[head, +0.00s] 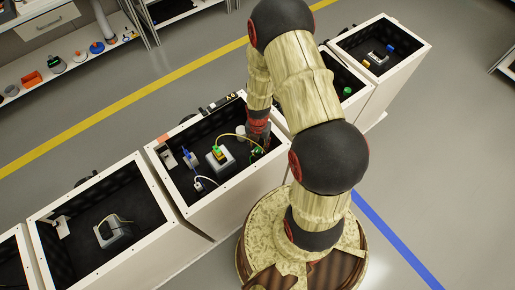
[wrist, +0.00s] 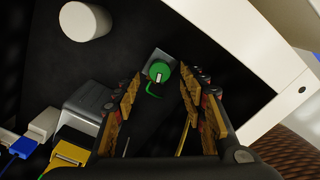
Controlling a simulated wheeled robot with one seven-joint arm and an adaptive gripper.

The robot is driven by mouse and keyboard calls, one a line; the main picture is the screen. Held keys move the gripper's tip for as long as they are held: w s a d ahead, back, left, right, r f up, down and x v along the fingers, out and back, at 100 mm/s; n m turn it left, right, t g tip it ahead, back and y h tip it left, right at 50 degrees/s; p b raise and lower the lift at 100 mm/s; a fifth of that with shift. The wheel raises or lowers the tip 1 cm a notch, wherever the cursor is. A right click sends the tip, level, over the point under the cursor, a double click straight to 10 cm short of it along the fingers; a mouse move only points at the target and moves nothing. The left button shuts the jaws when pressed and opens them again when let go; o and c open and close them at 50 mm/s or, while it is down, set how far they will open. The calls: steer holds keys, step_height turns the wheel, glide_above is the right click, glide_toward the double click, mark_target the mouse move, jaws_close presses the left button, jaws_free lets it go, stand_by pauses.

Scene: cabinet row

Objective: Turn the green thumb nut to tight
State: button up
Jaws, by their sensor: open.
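The green thumb nut (wrist: 159,71) shows in the wrist view, on a small grey block (wrist: 158,57) against the dark inside of a cabinet. It has a pale mark on its face, and a green curved strip (wrist: 153,91) lies just below it. My gripper (wrist: 162,78) is open, with one finger to the left and one to the right of the nut in the picture. I cannot tell whether either finger touches it. In the head view my gripper (head: 258,137) reaches into the middle cabinet, and my arm hides most of the nut's area.
The wrist view shows a white round knob (wrist: 84,21), a grey box (wrist: 88,103), a yellow plug (wrist: 70,156) and a white cabinet rim (wrist: 255,75) at right. In the head view, open cabinets stand on both sides, and another green knob (head: 347,90) sits in a cabinet to the right.

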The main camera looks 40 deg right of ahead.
mark_target(258, 150)
steer(key=shift+f, duration=1.45)
steer(key=shift+c, duration=0.7)
jaws_close()
